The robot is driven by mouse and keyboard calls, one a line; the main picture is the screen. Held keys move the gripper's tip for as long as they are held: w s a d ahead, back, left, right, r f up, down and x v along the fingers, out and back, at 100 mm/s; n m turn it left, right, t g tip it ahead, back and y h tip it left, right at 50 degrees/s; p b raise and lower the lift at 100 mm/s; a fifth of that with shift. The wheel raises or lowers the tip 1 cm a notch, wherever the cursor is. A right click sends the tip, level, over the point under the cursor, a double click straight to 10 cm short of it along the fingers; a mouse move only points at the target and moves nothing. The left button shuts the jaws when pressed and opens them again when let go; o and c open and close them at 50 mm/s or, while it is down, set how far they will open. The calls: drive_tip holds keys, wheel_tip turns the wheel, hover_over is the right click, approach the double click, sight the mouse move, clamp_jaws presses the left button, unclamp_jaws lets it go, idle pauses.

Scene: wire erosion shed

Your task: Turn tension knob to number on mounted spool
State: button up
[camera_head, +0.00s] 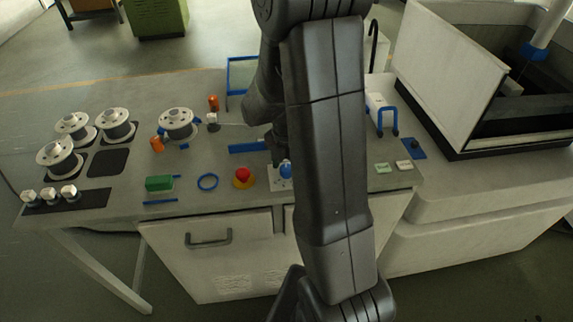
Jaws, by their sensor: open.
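The mounted spool (178,122) is a white-flanged spool held among small blue parts left of the middle of the bench. Any number on it is too small to read. A blue knob (286,171), likely the tension knob, sits on a white plate (280,184) near the bench's front edge. My arm covers the right part of the knob and plate, and the dial marks are not legible. My gripper (278,155) points down just behind and above the knob. It is open, with its fingers partly hidden by my arm; I cannot tell whether they touch the knob.
Several loose spools (115,124) stand on the left behind white cubes (68,191). A large open-lidded machine (455,75) stands at right.

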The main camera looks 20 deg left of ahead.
drive_tip(key=c, duration=1)
